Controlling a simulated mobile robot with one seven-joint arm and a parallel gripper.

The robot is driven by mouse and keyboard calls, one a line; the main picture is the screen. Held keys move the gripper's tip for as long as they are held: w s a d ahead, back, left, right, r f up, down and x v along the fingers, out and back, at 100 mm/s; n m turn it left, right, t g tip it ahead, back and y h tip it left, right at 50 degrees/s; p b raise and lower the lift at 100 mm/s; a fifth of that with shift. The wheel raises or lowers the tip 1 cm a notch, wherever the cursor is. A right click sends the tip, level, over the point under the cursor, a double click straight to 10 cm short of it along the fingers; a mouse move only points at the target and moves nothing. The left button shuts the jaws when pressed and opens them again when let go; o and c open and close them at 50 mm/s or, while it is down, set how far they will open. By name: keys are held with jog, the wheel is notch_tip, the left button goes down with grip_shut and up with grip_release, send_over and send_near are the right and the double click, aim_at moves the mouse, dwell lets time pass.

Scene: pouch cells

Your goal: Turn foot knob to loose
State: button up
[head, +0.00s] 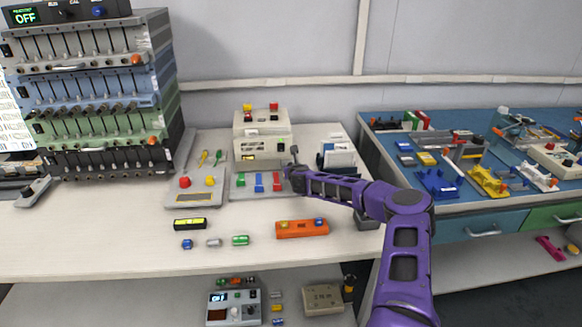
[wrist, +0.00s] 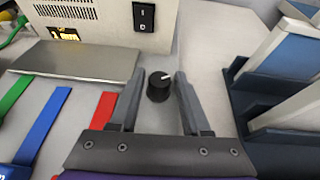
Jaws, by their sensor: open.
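The foot knob (wrist: 157,92) shows in the wrist view as a small round black knob with a white pointer line, standing on a light grey surface in front of the white device (wrist: 110,20). The line points to the right and slightly up in the picture. My gripper (wrist: 157,78) is open, with one grey finger on each side of the knob and a gap at both sides. In the head view my gripper (head: 290,172) is at the right end of the grey base plate, and the knob cannot be made out there.
Red (wrist: 98,122), blue (wrist: 45,125) and green (wrist: 14,95) strips lie left of my gripper. A dark rack with upright panels (wrist: 285,80) stands close on the right. An orange block (head: 302,229) lies in front on the bench.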

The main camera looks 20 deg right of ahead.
jog(key=shift+w+f, duration=0.15)
jog(key=shift+w, duration=0.2)
grip_shut()
jog(key=shift+d+f+n+t+y+b, duration=0.1)
jog(key=shift+d+n+t+y+b, duration=0.15)
jog(key=shift+n+y+b, duration=0.65)
jog(key=shift+a+n+y+b, duration=0.15)
jog(key=shift+n+y+b, duration=0.45)
jog(key=shift+y, duration=0.4)
grip_release()
